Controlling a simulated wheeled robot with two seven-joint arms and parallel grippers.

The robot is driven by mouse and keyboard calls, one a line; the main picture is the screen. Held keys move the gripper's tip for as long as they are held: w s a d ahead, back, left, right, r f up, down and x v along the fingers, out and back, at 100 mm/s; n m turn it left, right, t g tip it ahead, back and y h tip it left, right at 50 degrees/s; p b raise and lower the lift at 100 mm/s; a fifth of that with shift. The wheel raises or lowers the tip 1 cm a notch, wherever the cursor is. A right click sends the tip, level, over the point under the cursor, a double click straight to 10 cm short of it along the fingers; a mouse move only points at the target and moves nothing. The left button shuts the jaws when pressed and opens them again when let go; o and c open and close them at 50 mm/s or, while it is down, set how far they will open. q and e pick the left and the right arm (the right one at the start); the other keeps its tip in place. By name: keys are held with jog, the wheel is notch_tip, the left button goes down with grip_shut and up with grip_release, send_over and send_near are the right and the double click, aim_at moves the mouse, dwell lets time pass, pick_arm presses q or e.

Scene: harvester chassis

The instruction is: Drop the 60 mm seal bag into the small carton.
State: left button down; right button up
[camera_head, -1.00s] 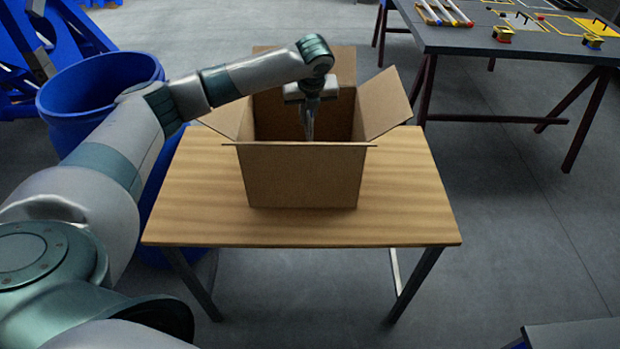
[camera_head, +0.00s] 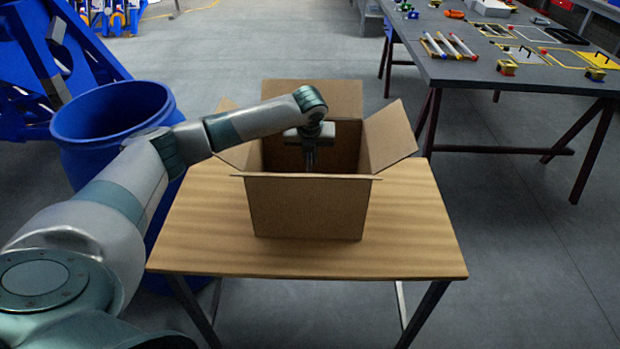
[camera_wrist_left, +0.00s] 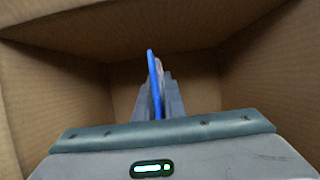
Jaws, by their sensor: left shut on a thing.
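The small carton (camera_head: 308,208) stands open on a wooden table, its flaps spread outward. My left gripper (camera_head: 310,160) reaches down into the carton's opening from above, and its fingertips are hidden behind the front wall. In the left wrist view the gripper (camera_wrist_left: 158,100) is shut on a thin item with a blue edge and a pale part, the seal bag (camera_wrist_left: 153,72). The bag is seen nearly edge-on, so its size marking cannot be read. Carton walls (camera_wrist_left: 50,75) surround the gripper in that view. My right gripper is not in view.
The wooden table (camera_head: 410,235) has bare room on both sides of the carton. A blue barrel (camera_head: 115,125) stands to the left. A dark workbench (camera_head: 480,75) with pens, tape measures and outlined tool places stands at the back right.

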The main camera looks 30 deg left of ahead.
pick_arm(q)
notch_tip(320, 180, down, 2)
jog(key=shift+f, duration=0.35)
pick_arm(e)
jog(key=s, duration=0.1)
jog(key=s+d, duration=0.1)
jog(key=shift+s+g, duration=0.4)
pick_arm(q)
jog(key=shift+f, duration=0.1)
jog(key=shift+f+p, duration=0.25)
jog(key=shift+p, duration=0.05)
notch_tip(320, 180, down, 2)
jog(key=shift+f, duration=0.55)
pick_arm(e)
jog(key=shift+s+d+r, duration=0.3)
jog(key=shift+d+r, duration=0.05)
pick_arm(q)
jog(key=shift+f+p, duration=0.35)
jog(key=shift+f, duration=0.2)
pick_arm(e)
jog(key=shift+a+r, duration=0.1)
